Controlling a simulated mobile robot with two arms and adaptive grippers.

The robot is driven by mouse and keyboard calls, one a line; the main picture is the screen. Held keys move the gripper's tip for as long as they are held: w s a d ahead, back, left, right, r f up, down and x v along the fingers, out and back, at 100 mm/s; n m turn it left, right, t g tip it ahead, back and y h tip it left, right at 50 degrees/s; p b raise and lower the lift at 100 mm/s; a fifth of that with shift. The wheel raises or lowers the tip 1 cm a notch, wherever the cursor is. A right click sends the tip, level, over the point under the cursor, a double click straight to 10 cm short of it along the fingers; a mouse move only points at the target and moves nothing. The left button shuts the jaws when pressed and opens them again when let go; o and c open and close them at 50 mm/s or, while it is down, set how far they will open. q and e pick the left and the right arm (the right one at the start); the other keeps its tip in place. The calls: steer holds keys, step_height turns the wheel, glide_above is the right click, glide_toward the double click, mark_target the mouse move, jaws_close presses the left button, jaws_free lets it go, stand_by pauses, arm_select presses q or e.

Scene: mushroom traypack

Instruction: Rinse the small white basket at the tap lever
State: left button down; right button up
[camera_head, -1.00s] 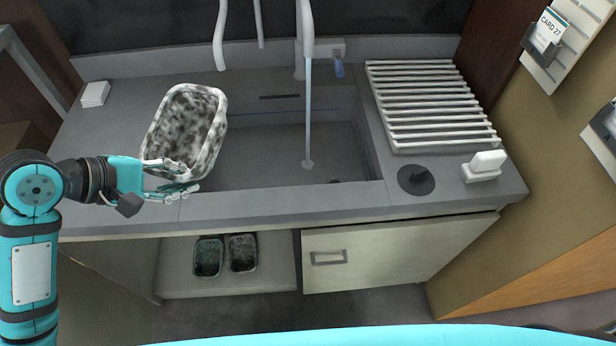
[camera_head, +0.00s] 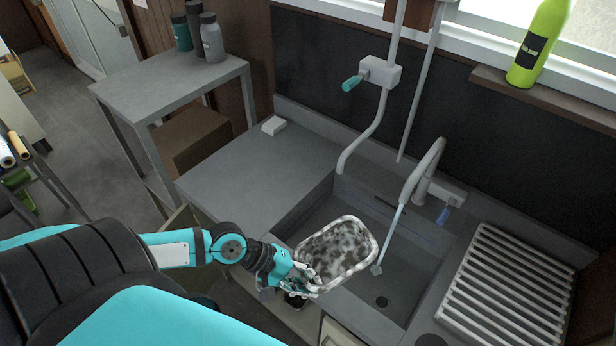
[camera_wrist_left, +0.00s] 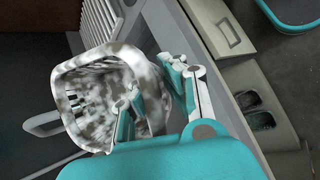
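The small white basket (camera_head: 368,240), heavily mottled with dark dirt, hangs tilted over the sink in the head view. My left gripper (camera_head: 304,281) is shut on its near-left wall. In the left wrist view, the basket (camera_wrist_left: 84,128) has one finger of my gripper (camera_wrist_left: 160,92) inside its wall and the other outside. The tap (camera_head: 433,160) stands behind the sink, with its blue tap lever (camera_head: 443,215) at its base. My right gripper is not in view.
The sink basin (camera_head: 400,290) lies under and right of the basket. A slatted drainer (camera_head: 505,290) is at right. A second pipe with a teal lever (camera_head: 352,83) hangs behind. The left counter (camera_head: 255,180) is mostly clear, with a small white block (camera_head: 273,125).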

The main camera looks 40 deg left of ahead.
mark_target(338, 258)
arm_select(q)
steer(key=shift+s+a, duration=0.1)
steer(key=shift+s, duration=0.15)
steer(key=shift+w+f, duration=0.15)
steer(key=shift+w+d+f+b, duration=0.25)
steer(key=shift+w+d+b, duration=0.1)
steer(key=shift+w+b, duration=0.45)
steer(key=shift+w+d+f+b, duration=0.15)
steer(key=shift+w+f+b, duration=0.05)
steer(key=shift+w+b, duration=0.55)
steer(key=w+b, duration=0.1)
steer(key=w+d+b, duration=0.1)
steer(key=w+b, duration=0.1)
steer(key=w+f+b, duration=0.1)
steer(key=w, duration=0.1)
steer(key=shift+w+d+b, duration=0.25)
steer(key=shift+b, duration=0.1)
steer(key=shift+w+d, duration=0.2)
steer(key=shift+w, duration=0.6)
steer(key=shift+w+d+f, duration=0.2)
steer(key=shift+w+d, duration=0.05)
steer(key=shift+w, duration=0.55)
steer(key=shift+w+d+f, duration=0.15)
steer(key=shift+w+d, duration=0.05)
steer(key=shift+w, duration=0.6)
steer(key=shift+d, duration=0.1)
